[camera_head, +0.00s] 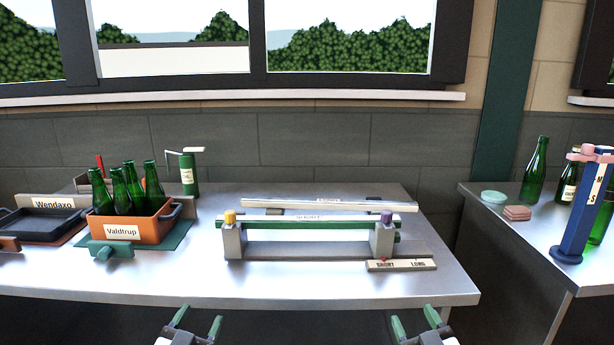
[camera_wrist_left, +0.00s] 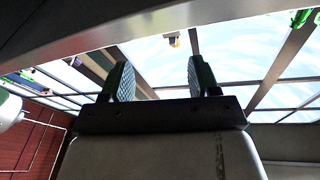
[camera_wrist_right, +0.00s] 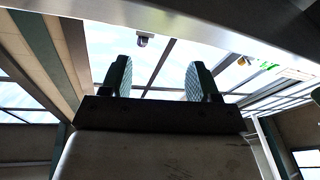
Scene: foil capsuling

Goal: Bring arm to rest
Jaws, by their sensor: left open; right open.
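My left gripper (camera_head: 196,322) is at the bottom of the head view, in front of the table's front edge. It is open and empty; its two green-padded fingers stand apart in the left wrist view (camera_wrist_left: 160,80). My right gripper (camera_head: 416,322) is also at the bottom of the head view, to the right, in front of the same edge. It is open and empty, and its fingers stand apart in the right wrist view (camera_wrist_right: 160,80). Neither gripper touches anything on the table. Most of both arms is out of view.
The metal table (camera_head: 190,283) bears an orange crate (camera_head: 153,228) labelled Valdtrup with several green bottles, a dark tray (camera_head: 42,226), a bar fixture (camera_head: 310,246) and a SHORT/LONG block (camera_head: 402,265). A side table (camera_head: 497,213) at right holds bottles and a blue stand (camera_head: 577,225).

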